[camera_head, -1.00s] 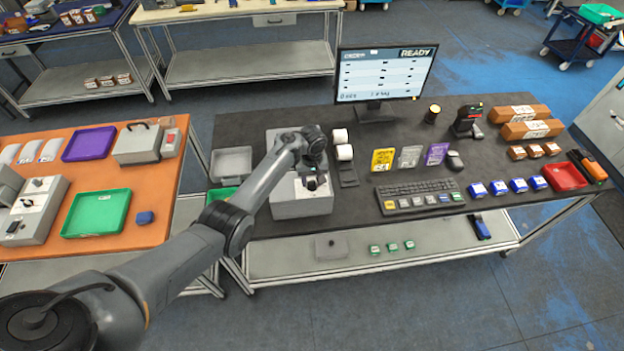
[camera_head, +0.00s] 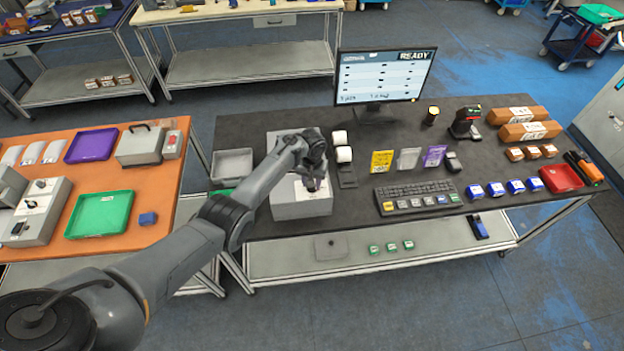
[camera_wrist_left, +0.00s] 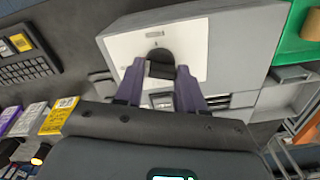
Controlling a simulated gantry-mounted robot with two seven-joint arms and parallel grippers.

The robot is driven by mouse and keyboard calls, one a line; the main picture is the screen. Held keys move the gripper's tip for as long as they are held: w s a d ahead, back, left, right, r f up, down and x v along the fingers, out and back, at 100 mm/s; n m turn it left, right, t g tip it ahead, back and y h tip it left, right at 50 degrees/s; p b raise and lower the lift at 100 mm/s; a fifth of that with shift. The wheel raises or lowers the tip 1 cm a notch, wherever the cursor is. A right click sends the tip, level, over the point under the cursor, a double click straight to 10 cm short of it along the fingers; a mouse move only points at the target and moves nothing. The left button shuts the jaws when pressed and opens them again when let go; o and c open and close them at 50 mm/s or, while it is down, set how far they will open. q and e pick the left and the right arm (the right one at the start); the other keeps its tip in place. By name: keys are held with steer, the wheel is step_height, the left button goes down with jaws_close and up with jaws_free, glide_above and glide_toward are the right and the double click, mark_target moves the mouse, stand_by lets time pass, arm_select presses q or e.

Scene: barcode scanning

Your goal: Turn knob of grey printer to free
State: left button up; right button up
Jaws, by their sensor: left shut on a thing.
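The grey printer (camera_head: 300,207) is a boxy unit with a white panel on top, at the left part of the dark table. My left gripper (camera_head: 313,186) reaches down onto that panel from above. In the left wrist view, the purple fingers of my left gripper (camera_wrist_left: 160,69) stand on either side of the dark knob (camera_wrist_left: 159,57) and are shut on it. The knob sits on the white panel (camera_wrist_left: 195,55) of the printer. In the head view the gripper mostly hides the knob. My right gripper is not in view.
Beside the printer are white paper rolls (camera_head: 343,154) and a grey tray (camera_head: 232,163). A keyboard (camera_head: 418,197), cards and a monitor (camera_head: 384,75) stand to the right. An orange table (camera_head: 150,195) with a green tray (camera_head: 99,214) is at the left.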

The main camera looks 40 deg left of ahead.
arm_select(q)
steer(key=m, duration=0.3)
steer(key=shift+p, duration=0.3)
steer(key=m, duration=0.3)
steer(key=shift+m, duration=0.3)
steer(key=m, duration=0.3)
steer(key=shift+m+b, duration=0.35)
steer(key=shift+m, duration=1.85)
steer(key=o, duration=1)
steer(key=shift+o, duration=0.2)
